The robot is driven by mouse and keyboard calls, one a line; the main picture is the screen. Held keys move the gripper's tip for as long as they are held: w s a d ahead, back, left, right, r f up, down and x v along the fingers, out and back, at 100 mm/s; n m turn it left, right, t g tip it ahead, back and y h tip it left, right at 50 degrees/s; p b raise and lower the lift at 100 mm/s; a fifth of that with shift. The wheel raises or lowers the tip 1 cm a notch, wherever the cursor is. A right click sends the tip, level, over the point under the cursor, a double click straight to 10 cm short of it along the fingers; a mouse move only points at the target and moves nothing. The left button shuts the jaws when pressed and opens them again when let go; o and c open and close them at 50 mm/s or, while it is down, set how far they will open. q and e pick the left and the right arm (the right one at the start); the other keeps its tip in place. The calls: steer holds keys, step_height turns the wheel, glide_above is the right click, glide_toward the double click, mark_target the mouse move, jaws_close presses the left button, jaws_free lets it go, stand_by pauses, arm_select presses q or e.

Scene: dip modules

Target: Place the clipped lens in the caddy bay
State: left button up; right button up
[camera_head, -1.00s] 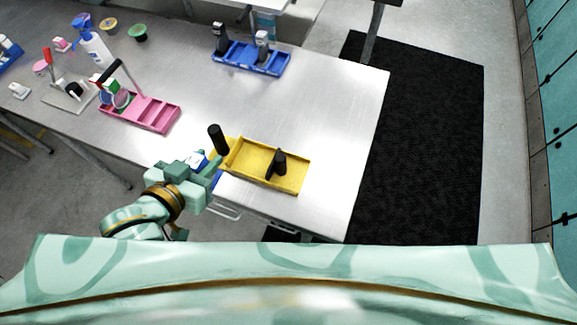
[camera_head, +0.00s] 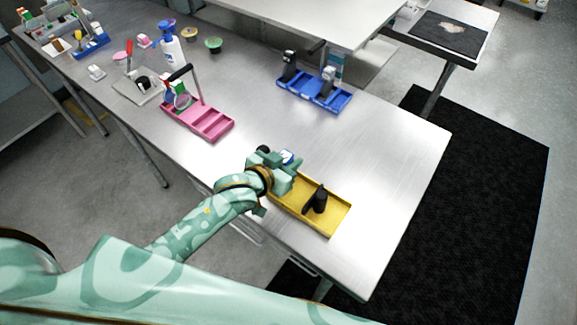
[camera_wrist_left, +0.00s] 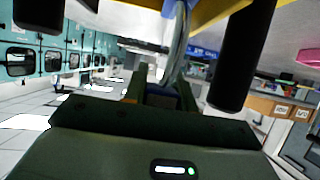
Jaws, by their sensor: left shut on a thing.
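In the head view my left gripper (camera_head: 284,166) is at the left end of the yellow caddy (camera_head: 338,222) and hides part of it. It is shut on a small blue and white piece (camera_head: 288,157), which looks like the clipped lens. In the left wrist view a blue part (camera_wrist_left: 163,91) sits between the fingers, with a thin, grey, curved rim (camera_wrist_left: 180,45) above it. The lens face cannot be made out. A black post (camera_head: 263,149) stands behind the gripper, mostly hidden. A black clamp-like piece (camera_head: 316,200) stands in the caddy's right part. My right gripper is out of view.
A blue caddy (camera_head: 325,94) with black holders lies farther back. The steel table (camera_head: 388,160) is clear right of the yellow caddy.

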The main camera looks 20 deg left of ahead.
arm_select(q)
step_height(320, 180, down, 2)
steer(key=shift+f, duration=0.1)
steer(key=shift+f, duration=0.1)
steer(key=o, duration=1)
steer(key=shift+r, duration=0.2)
steer(key=p+v, duration=0.1)
steer(key=v, duration=1.1)
steer(key=shift+p, duration=0.4)
